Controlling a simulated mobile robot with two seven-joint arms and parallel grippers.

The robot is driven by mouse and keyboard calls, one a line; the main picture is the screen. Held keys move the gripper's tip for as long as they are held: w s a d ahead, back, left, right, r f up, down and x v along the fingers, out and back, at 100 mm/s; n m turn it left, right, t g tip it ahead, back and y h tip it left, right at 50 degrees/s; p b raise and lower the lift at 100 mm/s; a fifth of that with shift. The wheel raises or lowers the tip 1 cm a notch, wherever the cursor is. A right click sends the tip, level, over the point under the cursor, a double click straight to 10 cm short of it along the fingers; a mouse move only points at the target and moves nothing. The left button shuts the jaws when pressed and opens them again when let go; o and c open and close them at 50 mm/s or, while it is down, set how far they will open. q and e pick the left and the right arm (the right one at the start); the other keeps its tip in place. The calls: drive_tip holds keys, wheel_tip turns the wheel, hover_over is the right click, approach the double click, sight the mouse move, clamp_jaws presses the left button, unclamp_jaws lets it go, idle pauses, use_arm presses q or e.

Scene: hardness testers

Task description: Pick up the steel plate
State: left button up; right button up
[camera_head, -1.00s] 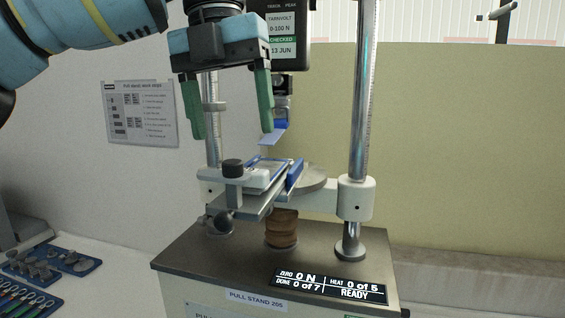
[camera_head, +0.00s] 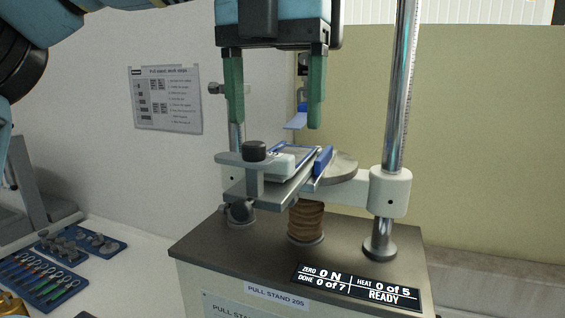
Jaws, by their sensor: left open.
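What looks like the steel plate (camera_head: 297,155) is a thin grey piece with blue edging, lying on the grip fixture of the pull stand; its exact outline is hard to tell. A clamp with a black knob (camera_head: 254,151) sits at its left end. A blue strip (camera_head: 323,160) stands along its right side. My left gripper (camera_head: 276,124) has two green fingers pointing down. It is open and empty, above the fixture and apart from it. My right gripper is not in view.
The pull stand (camera_head: 290,255) has a chrome column (camera_head: 400,90) to the right of the gripper. A small blue tab (camera_head: 296,124) hangs beside the right finger. A blue tool tray (camera_head: 40,285) lies on the bench at left. A display (camera_head: 357,287) reads READY.

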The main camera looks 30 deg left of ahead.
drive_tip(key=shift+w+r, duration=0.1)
use_arm(q)
drive_tip(key=shift+f, duration=0.3)
wheel_tip(320, 180, down, 4)
drive_tip(key=shift+r, duration=0.15)
drive_tip(key=shift+f, duration=0.45)
drive_tip(key=c, duration=1.2)
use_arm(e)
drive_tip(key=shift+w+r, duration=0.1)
use_arm(q)
drive_tip(key=shift+r, duration=0.15)
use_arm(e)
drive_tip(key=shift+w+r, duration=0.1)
